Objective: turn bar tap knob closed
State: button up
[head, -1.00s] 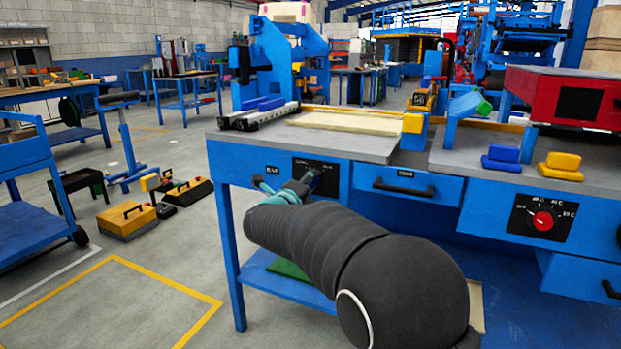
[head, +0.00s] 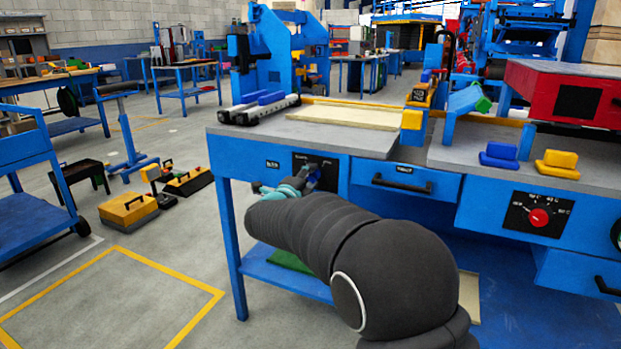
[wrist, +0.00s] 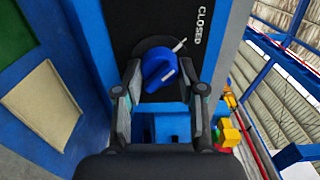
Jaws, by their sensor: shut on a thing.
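The blue tap knob (wrist: 158,72) sits on a dark round base on a black panel (wrist: 118,22) in the wrist view. A white line at the knob's upper right points toward the lower end of the white CLOSED label (wrist: 198,25). My gripper (wrist: 161,84) has one finger on each side of the knob and is shut on it. In the head view the black panel (head: 328,163) is on the blue bench front. My gripper (head: 303,182) covers part of it, and the knob is mostly hidden there.
A drawer with a black handle (head: 402,185) is right of the panel. A second black panel with a red knob (head: 538,217) is farther right. A pale board (head: 345,116) and a black-and-silver rail (head: 258,110) lie on the bench top.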

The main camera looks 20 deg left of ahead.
jog(key=shift+r, duration=0.1)
jog(key=o, duration=1.1)
jog(key=shift+o, duration=0.2)
jog(key=s, duration=1.2)
jog(key=shift+a, duration=0.45)
jog(key=shift+w+a, duration=0.1)
